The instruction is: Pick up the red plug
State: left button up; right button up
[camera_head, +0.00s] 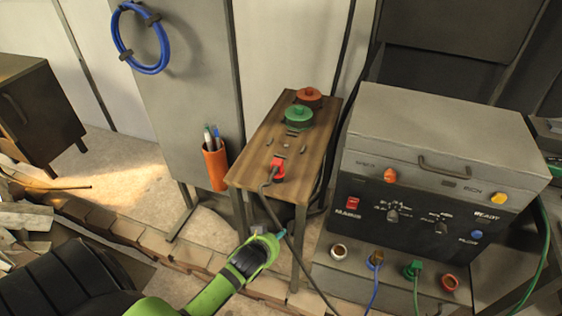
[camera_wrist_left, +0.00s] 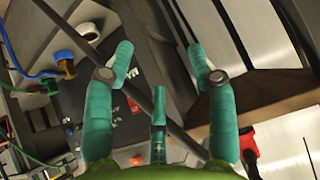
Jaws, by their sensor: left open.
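The red plug (camera_head: 278,170) sits on the wooden bench (camera_head: 252,165) near its front edge, with a dark cable hanging down from it. In the left wrist view, the red plug (camera_wrist_left: 249,143) shows at the lower right, beside and outside the teal fingers. My left gripper (camera_head: 268,236) is below and in front of the bench top, apart from the plug. Its fingers (camera_wrist_left: 158,58) are spread, and I see nothing held. The dark cable (camera_wrist_left: 158,95) crosses the view by the fingers; whether it touches them I cannot tell. My right gripper is not in view.
Green (camera_head: 298,115) and orange (camera_head: 309,97) round knobs stand farther back on the bench. An orange cup (camera_head: 215,165) with pens is left of it. A control box (camera_head: 430,190) and several sockets with blue and green cables are at right.

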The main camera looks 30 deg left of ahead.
aim_at(278, 170)
pick_arm(q)
jog(key=w+a+r+t, duration=0.1)
jog(key=w+r, duration=0.1)
jog(key=r, duration=0.4)
jog(key=w+a+r+n+t+y+p, duration=0.1)
jog(key=w+a+r, duration=0.1)
jog(key=r, duration=0.3)
jog(key=w+a+r+n+t, duration=0.1)
jog(key=w+r, duration=0.2)
jog(key=r, duration=0.3)
jog(key=shift+w+a+r+t+y+p, duration=0.3)
jog(key=shift+w+a+r+t+p, duration=0.05)
jog(key=shift+a+t, duration=0.05)
jog(key=shift+x, duration=0.95)
jog(key=shift+f+p+x, duration=0.15)
jog(key=shift+p+x, duration=0.2)
jog(key=shift+x, duration=0.8)
jog(key=shift+f+p+x, duration=0.15)
jog(key=shift+p+x, duration=0.2)
jog(key=shift+x, duration=0.85)
jog(key=shift+s+d, duration=0.1)
jog(key=shift+s, duration=0.05)
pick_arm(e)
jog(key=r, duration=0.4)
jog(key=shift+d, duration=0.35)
pick_arm(q)
jog(key=c, duration=1)
